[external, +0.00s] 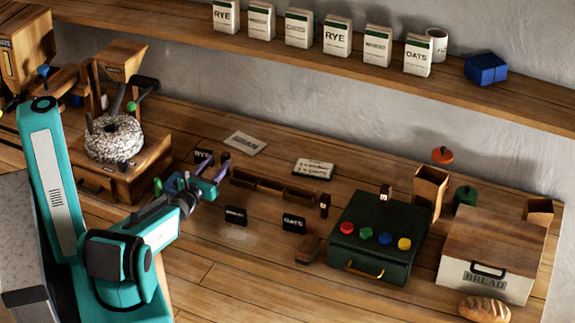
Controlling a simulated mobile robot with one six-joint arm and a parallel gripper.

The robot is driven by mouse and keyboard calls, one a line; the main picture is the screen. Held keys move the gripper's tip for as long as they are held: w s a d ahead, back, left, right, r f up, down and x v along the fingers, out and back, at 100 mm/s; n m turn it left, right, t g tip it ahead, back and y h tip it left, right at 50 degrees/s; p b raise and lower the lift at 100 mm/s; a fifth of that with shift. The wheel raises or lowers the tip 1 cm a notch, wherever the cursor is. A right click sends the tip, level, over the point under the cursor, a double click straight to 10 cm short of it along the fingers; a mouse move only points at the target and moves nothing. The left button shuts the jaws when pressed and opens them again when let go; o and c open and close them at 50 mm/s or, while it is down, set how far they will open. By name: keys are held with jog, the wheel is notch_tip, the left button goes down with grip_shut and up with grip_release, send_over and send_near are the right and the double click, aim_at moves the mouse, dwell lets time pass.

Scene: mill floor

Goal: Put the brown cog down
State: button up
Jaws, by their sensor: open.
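My gripper (222,180) has purple fingers, which stand apart above the wooden table, left of the long wooden rack (275,188). I see nothing held between the fingers. I cannot make out a brown cog anywhere in this view; it may be hidden or too small to tell. A small brown wooden piece (308,249) lies left of the green box, but its shape is not clearly a cog.
A stone mill (114,140) stands at the left. Small black label blocks (294,224) lie near the gripper. A green box (378,236) with coloured knobs and a bread bin (488,266) stand at the right. The front middle of the table is clear.

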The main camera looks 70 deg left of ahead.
aim_at(225, 156)
jog(key=shift+w+a+f+b, duration=0.2)
jog(key=shift+w+b, duration=0.05)
jog(key=shift+b, duration=0.3)
jog(key=shift+w+a+r+b, duration=0.1)
jog(key=shift+w+a+b, duration=0.15)
jog(key=shift+b, duration=0.25)
jog(key=shift+r, duration=0.1)
jog(key=shift+w+a+b, duration=0.15)
jog(key=shift+a+b, duration=0.05)
jog(key=shift+b, duration=0.35)
jog(key=shift+w+a+f+b, duration=0.2)
jog(key=shift+b, duration=0.35)
jog(key=b+x, duration=0.2)
jog(key=b, duration=0.2)
jog(key=shift+w+a+r, duration=0.25)
jog(key=shift+w+a, duration=0.05)
jog(key=shift+a, duration=0.05)
jog(key=shift+p+x, duration=0.55)
jog(key=shift+x, duration=0.3)
